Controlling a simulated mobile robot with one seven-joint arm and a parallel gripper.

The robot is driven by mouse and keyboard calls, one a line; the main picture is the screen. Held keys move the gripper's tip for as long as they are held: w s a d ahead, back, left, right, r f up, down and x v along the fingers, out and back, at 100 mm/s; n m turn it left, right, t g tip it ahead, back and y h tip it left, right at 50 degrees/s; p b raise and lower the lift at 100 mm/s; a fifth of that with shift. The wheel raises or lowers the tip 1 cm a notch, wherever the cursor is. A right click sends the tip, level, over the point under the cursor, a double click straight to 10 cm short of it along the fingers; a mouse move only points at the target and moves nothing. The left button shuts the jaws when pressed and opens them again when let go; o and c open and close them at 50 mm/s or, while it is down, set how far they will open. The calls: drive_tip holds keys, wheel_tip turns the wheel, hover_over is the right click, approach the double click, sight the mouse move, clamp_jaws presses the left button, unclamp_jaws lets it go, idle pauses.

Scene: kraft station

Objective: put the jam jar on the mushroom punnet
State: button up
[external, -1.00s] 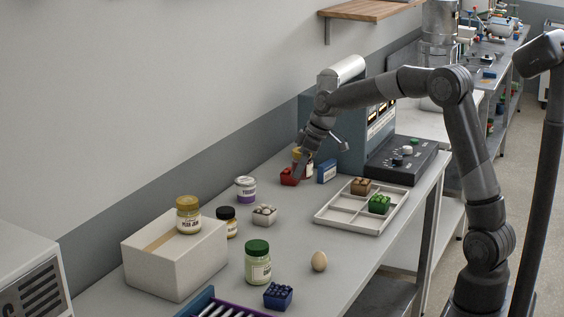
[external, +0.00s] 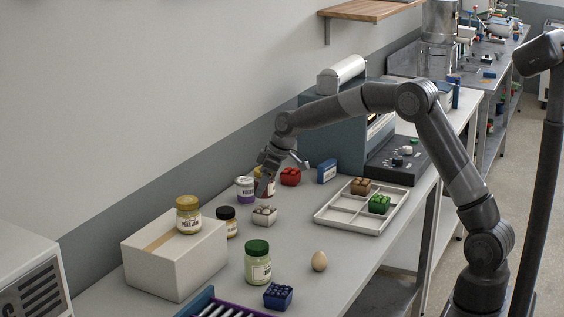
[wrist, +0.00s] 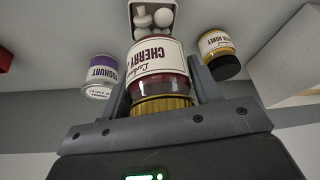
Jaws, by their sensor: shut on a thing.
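My gripper (external: 262,190) is shut on the cherry jam jar (wrist: 158,62), which has a gold lid and a dark red body. In the wrist view the jar sits between both fingers. In the external view the fingers largely hide the jar (external: 271,188). The mushroom punnet (external: 264,216), a pale box of white mushrooms, stands on the counter just below the held jar. It also shows at the top of the wrist view (wrist: 140,34), partly hidden behind the jar. I cannot tell whether the jar touches it.
A purple-labelled yoghurt pot (external: 244,188) and a dark-lidded honey jar (external: 227,222) stand close by. A pear jam jar (external: 188,216) is on a white box (external: 180,262). A red punnet (external: 290,176) stands behind. A divided tray (external: 338,220) is at right; an egg (external: 319,261) lies in front.

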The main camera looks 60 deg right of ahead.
sight(263, 196)
drive_tip(key=shift+f, duration=2)
drive_tip(key=shift+f, duration=0.1)
drive_tip(key=o, duration=1.2)
drive_tip(key=shift+o, duration=0.2)
